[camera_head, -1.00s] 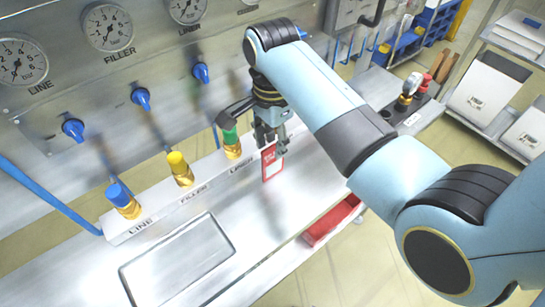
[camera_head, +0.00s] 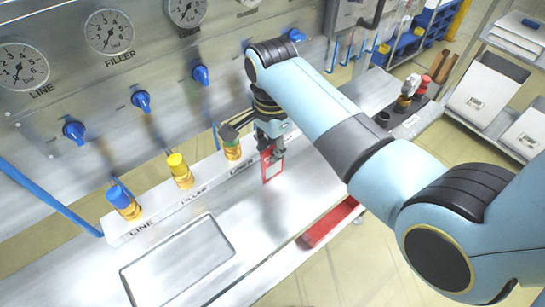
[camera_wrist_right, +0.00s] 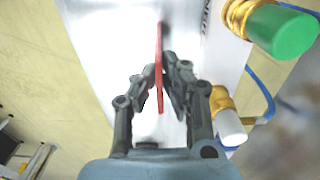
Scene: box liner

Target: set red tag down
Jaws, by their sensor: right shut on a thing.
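The red tag (camera_head: 271,169) hangs upright below my right gripper (camera_head: 271,149) in the head view, in front of the label ledge near the green-capped fitting. In the right wrist view my right gripper (camera_wrist_right: 162,88) is shut on the red tag (camera_wrist_right: 159,50), which shows edge-on as a thin red strip between the fingertips. I cannot tell whether the tag's lower edge touches the bench. My left gripper is not in view.
A steel bench (camera_head: 290,205) with a shallow tray (camera_head: 180,262) lies below. Fittings with blue (camera_head: 122,199), yellow (camera_head: 179,168) and green (camera_head: 231,149) caps stand on the ledge (camera_head: 165,212). A red bin (camera_head: 332,222) hangs at the bench's front edge. The bench around the tag is clear.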

